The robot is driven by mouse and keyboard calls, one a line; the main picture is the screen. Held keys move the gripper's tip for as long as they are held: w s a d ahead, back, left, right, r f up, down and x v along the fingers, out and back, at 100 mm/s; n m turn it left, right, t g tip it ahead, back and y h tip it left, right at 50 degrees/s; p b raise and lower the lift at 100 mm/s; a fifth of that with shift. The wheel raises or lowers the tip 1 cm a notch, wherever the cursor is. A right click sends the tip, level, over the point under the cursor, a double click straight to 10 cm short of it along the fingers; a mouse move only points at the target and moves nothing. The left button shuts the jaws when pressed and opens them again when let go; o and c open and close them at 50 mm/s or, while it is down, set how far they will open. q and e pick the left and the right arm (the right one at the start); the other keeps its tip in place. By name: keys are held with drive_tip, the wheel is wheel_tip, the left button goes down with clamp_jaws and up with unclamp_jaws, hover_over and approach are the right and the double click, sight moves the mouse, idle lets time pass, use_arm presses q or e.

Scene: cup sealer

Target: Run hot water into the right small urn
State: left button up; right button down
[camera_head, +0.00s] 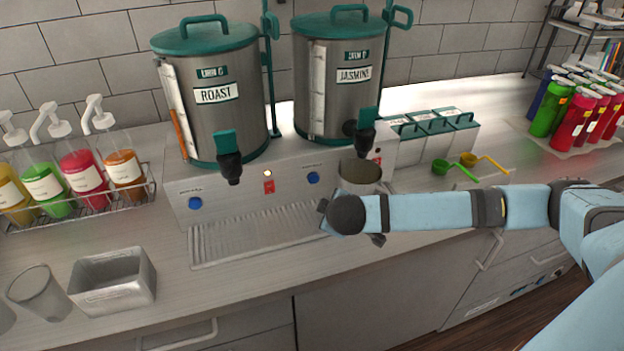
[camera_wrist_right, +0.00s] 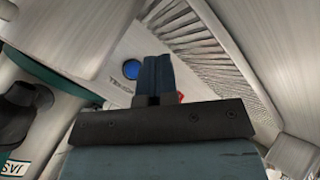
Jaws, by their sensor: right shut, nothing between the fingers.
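The right small urn (camera_head: 338,85) is a steel cylinder with a green lid, labelled JASMINE, on the back of the metal dispenser base (camera_head: 225,197). Its dark tap (camera_head: 365,138) has a green handle. The base front carries two blue buttons; the right one (camera_head: 312,178) sits below the JASMINE urn, and a blue button also shows in the right wrist view (camera_wrist_right: 131,68). My right gripper (camera_wrist_right: 155,72) is shut and empty, in front of the base panel and apart from the button as far as I can tell. In the head view my wrist mostly hides it.
A ROAST urn (camera_head: 217,95) stands on the left. A grey metal container (camera_head: 360,174) sits under the JASMINE tap, behind my wrist. The ribbed drip tray (camera_head: 255,232) is empty. Syrup bottles (camera_head: 80,175), a steel bin (camera_head: 112,280) and a clear cup (camera_head: 40,291) are at left.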

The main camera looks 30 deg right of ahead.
sight(314, 179)
drive_tip(key=w, duration=0.2)
drive_tip(key=w+d+b, duration=0.1)
drive_tip(key=w, duration=0.1)
drive_tip(key=w+b, duration=0.1)
drive_tip(key=w, duration=0.1)
drive_tip(key=shift+w+d, duration=0.25)
drive_tip(key=shift+w, duration=0.1)
drive_tip(key=shift+w+d, duration=0.25)
drive_tip(key=shift+w, duration=0.75)
drive_tip(key=shift+w, duration=0.1)
idle(1.1)
drive_tip(key=shift+w, duration=0.15)
drive_tip(key=shift+w+d, duration=0.1)
drive_tip(key=shift+w, duration=0.05)
